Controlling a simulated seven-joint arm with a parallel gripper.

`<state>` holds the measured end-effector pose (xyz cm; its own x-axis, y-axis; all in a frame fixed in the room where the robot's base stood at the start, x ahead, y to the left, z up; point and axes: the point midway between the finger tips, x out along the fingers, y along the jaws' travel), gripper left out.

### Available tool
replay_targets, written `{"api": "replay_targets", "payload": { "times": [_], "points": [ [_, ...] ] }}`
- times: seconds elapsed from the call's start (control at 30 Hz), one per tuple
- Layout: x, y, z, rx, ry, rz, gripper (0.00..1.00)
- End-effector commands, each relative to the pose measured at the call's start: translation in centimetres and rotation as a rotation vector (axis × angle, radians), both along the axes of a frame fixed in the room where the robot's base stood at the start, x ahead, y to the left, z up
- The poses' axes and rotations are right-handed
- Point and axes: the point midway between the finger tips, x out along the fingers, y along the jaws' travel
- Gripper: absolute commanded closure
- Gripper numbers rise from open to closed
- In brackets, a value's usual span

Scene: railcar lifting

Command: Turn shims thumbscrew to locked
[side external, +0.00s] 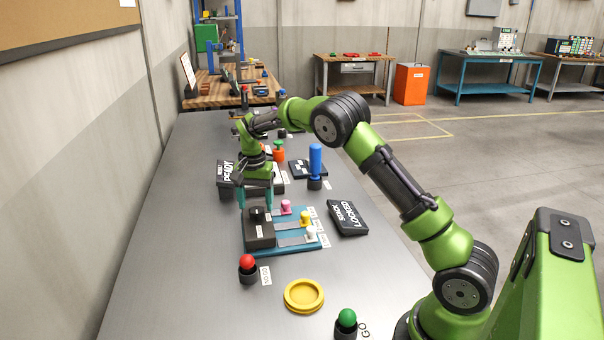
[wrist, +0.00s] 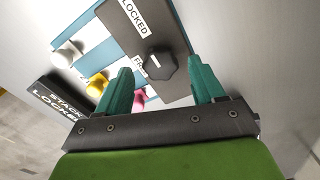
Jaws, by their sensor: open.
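The thumbscrew is a black knob (wrist: 160,66) on a dark grey block (side external: 259,236). In the wrist view a white LOCKED label (wrist: 134,17) is on the block beyond the knob, and a second label starting with F (wrist: 139,66) is beside it, partly hidden by a finger. Which label the knob is set to, I cannot tell. My gripper (side external: 256,202) is open above the block, pointing down. Its teal fingers (wrist: 164,72) stand on either side of the knob, with a visible gap on each side.
The block sits on a teal base (side external: 285,250) with pink (side external: 286,207), yellow (side external: 304,218) and white (side external: 311,232) knobs beside it. A red button (side external: 247,262) and yellow dish (side external: 304,295) are in front.

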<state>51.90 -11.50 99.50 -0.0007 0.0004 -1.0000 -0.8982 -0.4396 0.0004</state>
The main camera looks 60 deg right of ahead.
Motion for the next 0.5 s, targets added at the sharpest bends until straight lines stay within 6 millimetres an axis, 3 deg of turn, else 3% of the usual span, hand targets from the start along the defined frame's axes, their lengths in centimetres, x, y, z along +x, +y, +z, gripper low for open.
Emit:
{"api": "replay_targets", "payload": {
  "times": [0.5],
  "points": [
    [0.1,0.0,12.1,-0.003,-0.006,0.0,0.32]
  ]
}}
